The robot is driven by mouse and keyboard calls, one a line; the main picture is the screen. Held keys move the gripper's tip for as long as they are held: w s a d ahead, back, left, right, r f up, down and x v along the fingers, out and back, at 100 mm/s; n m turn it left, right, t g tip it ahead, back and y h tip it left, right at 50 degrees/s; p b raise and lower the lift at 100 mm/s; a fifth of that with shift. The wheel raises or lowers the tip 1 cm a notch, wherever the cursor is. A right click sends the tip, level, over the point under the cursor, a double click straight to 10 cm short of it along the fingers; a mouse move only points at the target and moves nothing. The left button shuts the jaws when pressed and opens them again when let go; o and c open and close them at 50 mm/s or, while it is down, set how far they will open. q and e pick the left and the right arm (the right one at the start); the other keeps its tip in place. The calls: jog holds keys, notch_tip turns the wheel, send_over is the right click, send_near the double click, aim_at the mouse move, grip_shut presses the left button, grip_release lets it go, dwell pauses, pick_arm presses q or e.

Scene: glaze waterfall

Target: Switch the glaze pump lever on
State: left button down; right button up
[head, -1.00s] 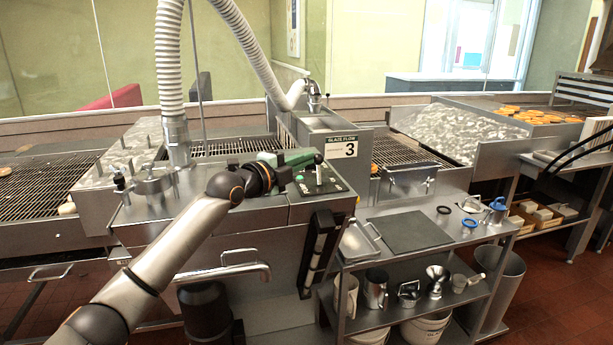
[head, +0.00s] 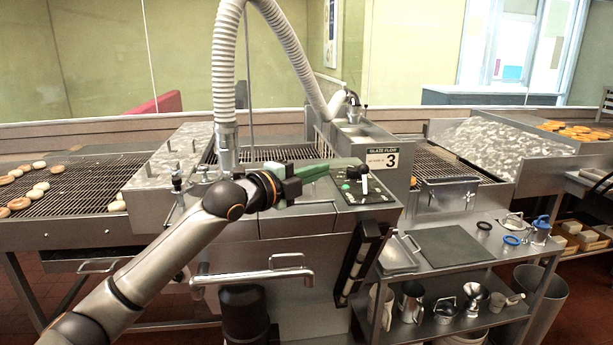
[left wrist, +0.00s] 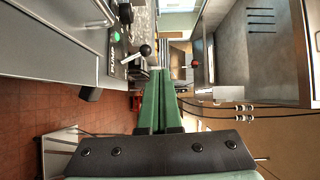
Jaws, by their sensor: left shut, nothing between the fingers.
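The glaze pump lever (head: 364,181) is a short pale handle with a black knob on a dark control panel (head: 376,198), beside a green light (head: 346,187). It stands up from the panel in the head view. My left gripper (head: 327,168) has green fingers, shut and empty, held above the metal cabinet just left of the lever with a small gap. In the left wrist view, the lever's black ball knob (left wrist: 145,50) is near the tips of the shut green fingers (left wrist: 160,76), a little to their left; contact does not show. My right gripper is out of view.
A ribbed hose (head: 226,75) and pipe rise behind my left arm. A wire conveyor with doughnuts (head: 40,187) is at left. A shelf cart with metal containers (head: 445,262) stands at right.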

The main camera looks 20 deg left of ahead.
pick_arm(q)
jog(key=shift+r+v, duration=0.25)
jog(key=shift+v, duration=1.1)
jog(key=s+d+f+n+g, duration=0.1)
jog(key=s+d+f+n, duration=0.2)
jog(key=f, duration=0.7)
jog(key=s+d+f+n+g+y, duration=0.1)
jog(key=s+d+f+n, duration=0.15)
jog(key=f, duration=0.85)
jog(key=s+d+f+n+g, duration=0.1)
jog(key=s+d+f+n, duration=0.2)
jog(key=f, duration=0.7)
jog(key=s+f+n+g+y, duration=0.1)
jog(key=s+f+n+g, duration=0.1)
jog(key=s+f+n, duration=0.3)
jog(key=s+d+f+n+g+y, duration=0.1)
jog(key=s+f+n, duration=0.5)
jog(key=s+f, duration=0.8)
jog(key=s+g+y, duration=0.1)
jog(key=s, duration=0.5)
jog(key=shift+f+p, duration=0.2)
jog(key=shift+p, duration=0.15)
